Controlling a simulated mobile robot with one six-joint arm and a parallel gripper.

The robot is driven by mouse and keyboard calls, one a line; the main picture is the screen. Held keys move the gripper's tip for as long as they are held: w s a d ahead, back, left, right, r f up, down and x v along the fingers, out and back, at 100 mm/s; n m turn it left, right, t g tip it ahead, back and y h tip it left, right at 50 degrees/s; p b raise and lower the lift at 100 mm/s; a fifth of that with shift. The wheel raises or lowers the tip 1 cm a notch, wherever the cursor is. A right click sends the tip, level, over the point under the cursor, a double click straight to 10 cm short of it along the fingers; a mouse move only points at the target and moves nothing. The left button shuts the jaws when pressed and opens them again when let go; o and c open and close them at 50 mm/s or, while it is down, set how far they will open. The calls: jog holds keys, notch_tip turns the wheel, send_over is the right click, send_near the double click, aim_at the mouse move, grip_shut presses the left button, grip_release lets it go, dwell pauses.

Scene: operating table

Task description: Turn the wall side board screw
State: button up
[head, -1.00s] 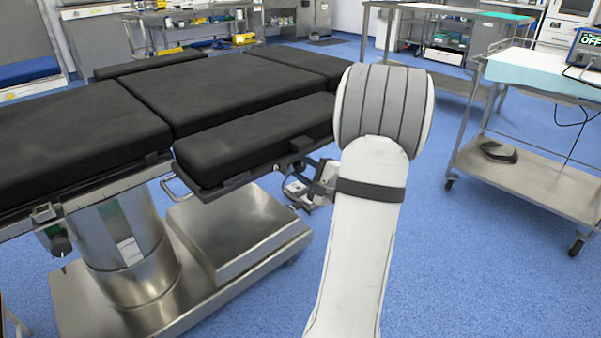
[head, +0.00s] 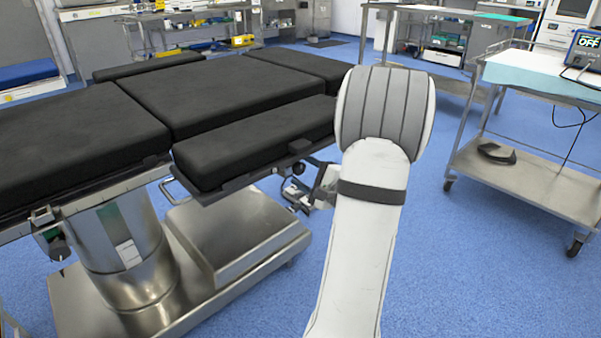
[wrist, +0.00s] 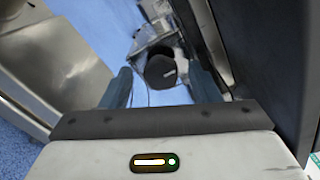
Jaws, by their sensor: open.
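A black round knob (wrist: 161,72), the screw, shows in the wrist view below a metal bracket (wrist: 155,38). My gripper (wrist: 160,80) is open, with one dark finger on each side of the knob in this view. I cannot tell whether the fingers touch it or how far beyond the fingertips it sits. In the head view, the black padded side board (head: 255,143) lies along the near right edge of the operating table. My arm hides part of the area by the board's right end.
The table's metal base (head: 225,235) stands below the board. A metal side handle (head: 170,188) sticks out at the board's left end. A steel cart (head: 545,185) stands to the right, with open blue floor (head: 450,270) before it.

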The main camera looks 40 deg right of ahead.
jog(key=s+p, duration=0.2)
jog(key=s, duration=0.5)
jog(key=shift+d, duration=0.25)
jog(key=shift+s, duration=0.15)
